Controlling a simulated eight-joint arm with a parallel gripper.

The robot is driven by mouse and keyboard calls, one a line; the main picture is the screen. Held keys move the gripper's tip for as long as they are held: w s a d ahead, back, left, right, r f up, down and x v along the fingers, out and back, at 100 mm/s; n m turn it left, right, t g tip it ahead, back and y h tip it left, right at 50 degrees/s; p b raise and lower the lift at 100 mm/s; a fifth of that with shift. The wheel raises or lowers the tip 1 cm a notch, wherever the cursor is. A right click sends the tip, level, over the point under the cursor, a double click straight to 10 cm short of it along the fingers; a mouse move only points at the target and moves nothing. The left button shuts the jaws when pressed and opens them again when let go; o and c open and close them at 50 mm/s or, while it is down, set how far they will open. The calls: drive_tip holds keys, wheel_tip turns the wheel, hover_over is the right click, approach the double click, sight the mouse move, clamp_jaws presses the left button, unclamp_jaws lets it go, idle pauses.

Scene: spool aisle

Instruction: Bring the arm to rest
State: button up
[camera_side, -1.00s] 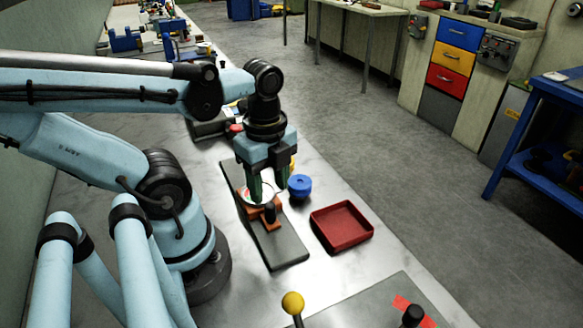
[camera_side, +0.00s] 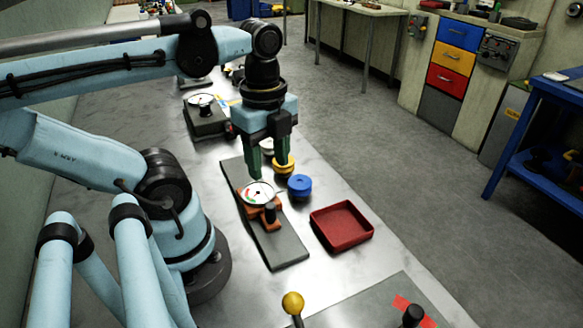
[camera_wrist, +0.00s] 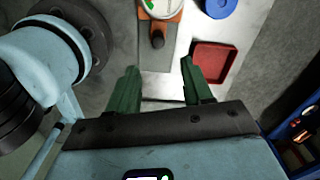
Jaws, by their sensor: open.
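My gripper (camera_side: 267,165) hangs pointing down above the bench, its green fingers apart with nothing between them. It also shows in the wrist view (camera_wrist: 161,85), open. In the side view it is just above and behind an orange stand (camera_side: 264,210) that carries a round white dial gauge (camera_side: 258,192) and a dark knob. The gripper is clear of the gauge. The stand sits on a grey plate (camera_side: 283,250) on the bench. The orange stand (camera_wrist: 170,30) and part of the gauge also show at the top of the wrist view.
A blue spool (camera_side: 300,186) and a yellow one (camera_side: 284,166) stand beside the plate. A red tray (camera_side: 341,227) is to the right, looking empty. A yellow-balled lever (camera_side: 293,304) rises in front. Another gauge on a dark block (camera_side: 205,117) stands farther back.

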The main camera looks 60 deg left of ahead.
drive_tip(key=w+d+f+n+t, duration=0.1)
drive_tip(key=w+d+n+t, duration=0.1)
drive_tip(key=w+n+t, duration=0.5)
drive_tip(key=w+n, duration=0.4)
drive_tip(key=n, duration=0.3)
drive_tip(key=shift+w+d+f+n, duration=0.15)
drive_tip(key=shift+d+n, duration=0.15)
drive_tip(key=shift+n, duration=0.1)
